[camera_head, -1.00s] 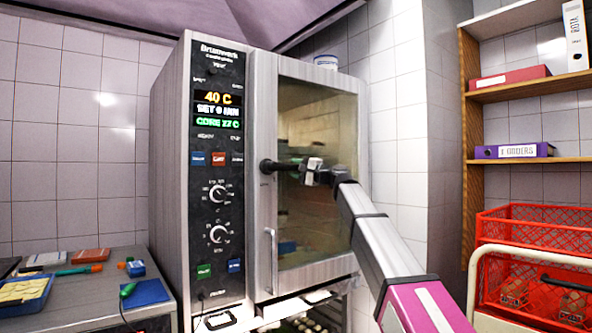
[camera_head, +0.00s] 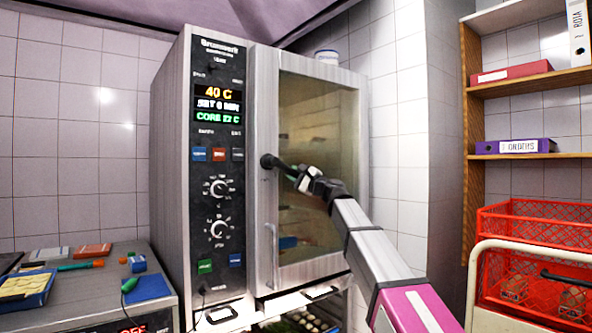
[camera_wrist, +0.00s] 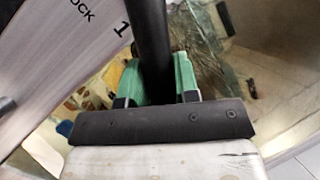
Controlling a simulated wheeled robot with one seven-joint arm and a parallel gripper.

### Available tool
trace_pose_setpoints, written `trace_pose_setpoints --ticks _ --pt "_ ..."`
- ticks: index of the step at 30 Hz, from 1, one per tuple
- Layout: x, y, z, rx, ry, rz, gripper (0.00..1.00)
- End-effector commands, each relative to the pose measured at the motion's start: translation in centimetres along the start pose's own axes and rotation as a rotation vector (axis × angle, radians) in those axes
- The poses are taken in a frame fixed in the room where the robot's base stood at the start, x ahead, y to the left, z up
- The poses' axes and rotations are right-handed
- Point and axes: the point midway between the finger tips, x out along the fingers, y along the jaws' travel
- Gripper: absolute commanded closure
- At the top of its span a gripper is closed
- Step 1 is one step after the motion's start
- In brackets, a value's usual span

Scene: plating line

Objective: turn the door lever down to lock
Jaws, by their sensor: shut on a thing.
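The black door lever (camera_head: 272,162) sticks out from the left edge of the oven door (camera_head: 318,255). It now slopes down to the right from its round pivot. My gripper (camera_head: 298,176) is at the lever's free end. In the wrist view, the black lever bar (camera_wrist: 153,40) runs between the two green fingers of my gripper (camera_wrist: 157,78), which are shut on it. The door looks closed against the oven frame. Part of the word "LOCK" and a "1" mark show on the metal strip (camera_wrist: 60,45) beside the lever.
A vertical metal handle (camera_head: 271,258) sits below the lever. The oven's control panel (camera_head: 218,180) is to the left. A steel table (camera_head: 70,305) with small items stands at far left. Red crates (camera_head: 535,225) and a wooden shelf (camera_head: 520,158) are at the right.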

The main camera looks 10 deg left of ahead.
Motion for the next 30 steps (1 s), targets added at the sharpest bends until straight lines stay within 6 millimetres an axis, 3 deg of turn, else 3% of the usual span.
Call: trace_pose_setpoints --ticks 18,30 --pt "-0.5 5.5 2.1 0.531 0.115 -0.223 1.00" --pt "-0.1 7.4 3.6 0.835 0.183 -0.352 1.00"
